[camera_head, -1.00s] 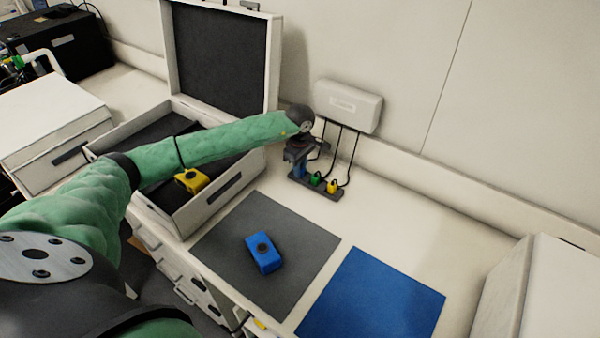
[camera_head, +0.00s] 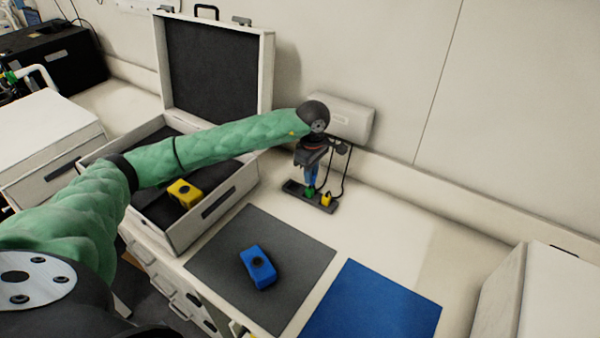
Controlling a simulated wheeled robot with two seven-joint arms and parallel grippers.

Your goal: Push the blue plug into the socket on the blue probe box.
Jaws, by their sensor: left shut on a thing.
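The blue probe box (camera_head: 258,267) lies on the dark grey mat (camera_head: 220,262), with a dark round socket on its top face. My left gripper (camera_head: 311,164) points down over the plug rack (camera_head: 327,208) by the wall. It is shut on the blue plug (camera_head: 311,176), held upright and partly hidden by the fingers. The plug appears just in front of or above the green plug (camera_head: 309,192); I cannot tell whether they touch. The yellow plug (camera_head: 326,199) stands in the rack on the right. My right gripper is out of view.
An open case (camera_head: 213,206) with a yellow probe box (camera_head: 184,192) stands left of the mat, under my left arm. A blue mat (camera_head: 372,303) lies to the right. Black cables hang from a white wall box (camera_head: 356,122). The counter right of the rack is clear.

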